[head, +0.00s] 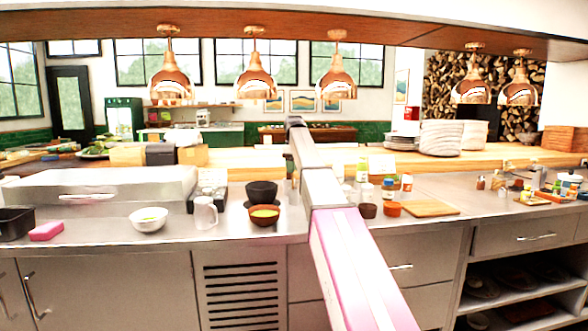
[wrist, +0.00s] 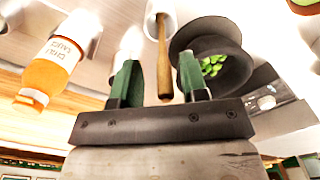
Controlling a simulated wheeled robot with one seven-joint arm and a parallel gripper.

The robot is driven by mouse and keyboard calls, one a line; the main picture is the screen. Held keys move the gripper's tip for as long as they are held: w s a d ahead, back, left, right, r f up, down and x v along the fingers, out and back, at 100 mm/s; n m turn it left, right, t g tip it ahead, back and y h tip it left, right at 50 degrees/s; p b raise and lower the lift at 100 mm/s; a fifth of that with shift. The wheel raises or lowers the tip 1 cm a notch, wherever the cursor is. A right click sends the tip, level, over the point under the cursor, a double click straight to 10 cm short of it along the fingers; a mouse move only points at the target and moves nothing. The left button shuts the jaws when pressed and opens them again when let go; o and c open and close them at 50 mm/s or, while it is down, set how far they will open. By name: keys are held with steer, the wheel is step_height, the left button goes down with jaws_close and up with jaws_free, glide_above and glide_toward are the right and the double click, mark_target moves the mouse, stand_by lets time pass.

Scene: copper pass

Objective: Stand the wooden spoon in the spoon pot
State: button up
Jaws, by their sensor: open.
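The wooden spoon (wrist: 163,60) shows in the wrist view as a thin brown stick. It reaches into a white round pot (wrist: 160,12) at the top edge, which looks like the spoon pot. The spoon's other end is free and lies toward my gripper's palm. My gripper (wrist: 158,62) is open, with one green finger on each side of the spoon in the picture. No contact between fingers and spoon shows. In the head view my arm runs over the counter, and I cannot make out the gripper, spoon or pot there.
A sauce bottle (wrist: 50,68) and a dark bowl with green pieces (wrist: 232,70) flank the spoon. Heat lamps (head: 337,75) hang above.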

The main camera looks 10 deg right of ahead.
step_height(320, 180, up, 12)
stand_by(0.5)
